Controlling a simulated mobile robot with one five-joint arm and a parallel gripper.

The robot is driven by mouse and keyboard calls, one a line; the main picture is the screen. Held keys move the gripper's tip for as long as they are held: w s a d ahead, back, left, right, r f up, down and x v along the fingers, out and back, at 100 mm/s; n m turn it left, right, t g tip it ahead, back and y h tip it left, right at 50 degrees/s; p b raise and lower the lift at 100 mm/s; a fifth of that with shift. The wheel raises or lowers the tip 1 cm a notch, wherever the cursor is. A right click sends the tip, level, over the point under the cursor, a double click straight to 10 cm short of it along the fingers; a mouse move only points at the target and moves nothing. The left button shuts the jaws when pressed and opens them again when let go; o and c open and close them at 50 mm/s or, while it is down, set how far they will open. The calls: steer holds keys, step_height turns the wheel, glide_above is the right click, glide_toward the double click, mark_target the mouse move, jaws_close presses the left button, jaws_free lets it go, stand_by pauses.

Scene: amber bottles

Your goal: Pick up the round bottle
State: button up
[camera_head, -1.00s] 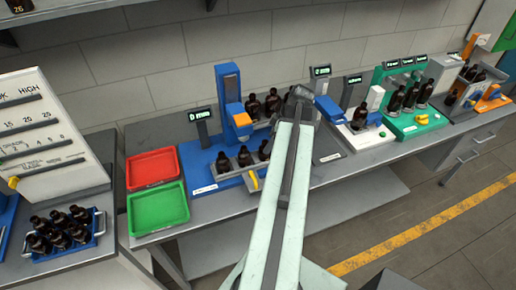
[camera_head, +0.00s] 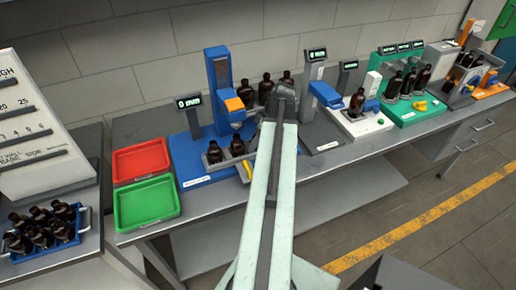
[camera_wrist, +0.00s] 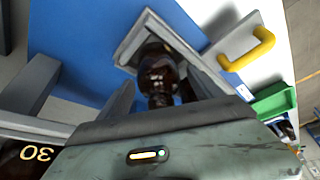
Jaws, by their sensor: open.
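Dark amber bottles stand in the front rack of a blue station, and two of them (camera_head: 214,151) (camera_head: 237,146) show left of my arm in the head view. In the wrist view one dark, glossy bottle (camera_wrist: 158,72) stands in a grey holder, between the two fingers of my gripper (camera_wrist: 160,95) in the picture. My gripper is open; I cannot tell whether a finger touches the bottle. In the head view my own arm hides the fingers and part of the rack. Which bottle is the round one I cannot tell.
More bottles (camera_head: 287,80) stand behind my arm's end. The blue station has a tall column (camera_head: 217,80) and a yellow handle (camera_wrist: 248,50). A red tray (camera_head: 140,160) and a green tray (camera_head: 147,203) lie left. A white station (camera_head: 352,122) stands right.

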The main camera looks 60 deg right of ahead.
steer(key=shift+r, duration=0.1)
steer(key=c, duration=1.5)
steer(key=shift+r, duration=0.1)
